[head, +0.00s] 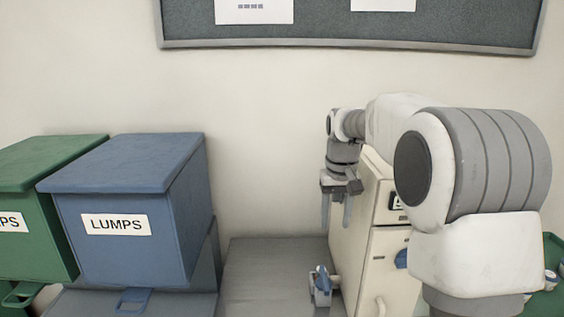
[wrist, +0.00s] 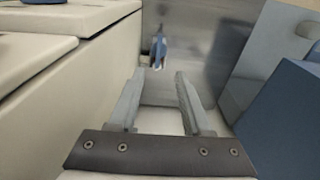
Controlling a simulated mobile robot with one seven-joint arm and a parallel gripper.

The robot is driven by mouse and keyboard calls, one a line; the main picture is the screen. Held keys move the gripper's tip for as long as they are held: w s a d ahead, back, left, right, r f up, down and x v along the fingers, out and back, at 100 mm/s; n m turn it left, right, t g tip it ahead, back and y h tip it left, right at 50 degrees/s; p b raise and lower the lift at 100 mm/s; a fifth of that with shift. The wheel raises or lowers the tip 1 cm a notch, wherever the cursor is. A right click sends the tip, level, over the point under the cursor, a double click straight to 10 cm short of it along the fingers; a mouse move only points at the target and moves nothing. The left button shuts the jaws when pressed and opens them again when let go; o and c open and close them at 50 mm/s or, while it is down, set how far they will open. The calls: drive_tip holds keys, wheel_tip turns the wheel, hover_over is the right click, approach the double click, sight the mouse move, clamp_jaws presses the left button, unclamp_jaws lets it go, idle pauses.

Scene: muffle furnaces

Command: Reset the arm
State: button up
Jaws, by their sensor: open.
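My gripper (head: 337,208) hangs with its fingers pointing down, beside the left side of the cream furnace (head: 356,225) in the head view. Its two grey fingers are apart with nothing between them, as the wrist view (wrist: 156,92) also shows. My arm reaches in from the right, across the furnace, and hides part of it. In the wrist view, the furnace (wrist: 85,85) fills the left side, close to the fingers.
A blue bin labelled LUMPS (head: 130,210) and a green bin (head: 40,215) stand at left. A small blue-handled fitting (head: 322,285) sits on the grey surface (head: 265,270) below my gripper; it shows beyond the fingers in the wrist view (wrist: 158,48). A green tray (head: 552,247) lies at far right.

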drive_tip(key=s+r+t, duration=0.1)
drive_tip(key=s+r, duration=0.4)
drive_tip(key=s, duration=0.4)
drive_tip(key=s+f+t, duration=0.2)
drive_tip(key=s+t, duration=0.1)
drive_tip(key=s, duration=1.8)
drive_tip(key=shift+f+t, duration=0.3)
drive_tip(key=shift+f, duration=0.05)
idle(0.7)
